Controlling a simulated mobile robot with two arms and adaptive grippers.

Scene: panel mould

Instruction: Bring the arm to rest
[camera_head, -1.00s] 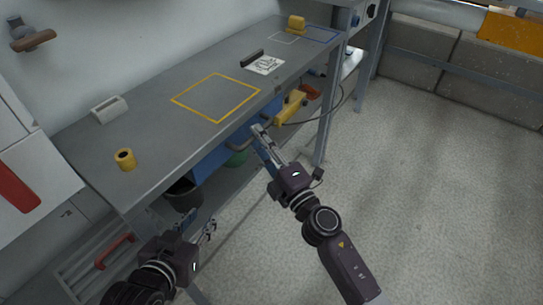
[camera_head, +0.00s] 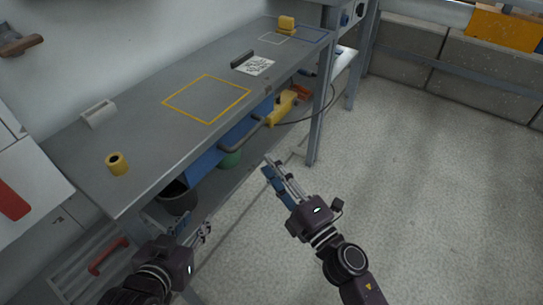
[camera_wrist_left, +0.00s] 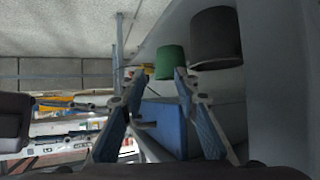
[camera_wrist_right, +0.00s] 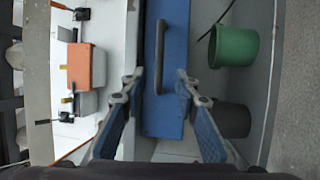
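My right gripper (camera_head: 279,178) is open and empty, held over the floor in front of the bench. In the right wrist view its two fingers (camera_wrist_right: 159,85) are apart, with the blue drawer (camera_wrist_right: 165,115) and its grey handle (camera_wrist_right: 160,55) beyond them. In the head view the drawer (camera_head: 206,162) and handle (camera_head: 243,134) are under the bench top, clear of the gripper. My left gripper (camera_head: 195,232) is low at the near end of the bench. The left wrist view shows its fingers (camera_wrist_left: 160,85) apart with nothing between them.
The bench top (camera_head: 150,130) carries a yellow roll (camera_head: 117,163), a white holder (camera_head: 98,113), a printed sheet (camera_head: 256,66) and a yellow-outlined area. Below are a dark bin (camera_head: 177,198) and a green bin (camera_head: 230,158). The floor (camera_head: 430,190) to the right is clear.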

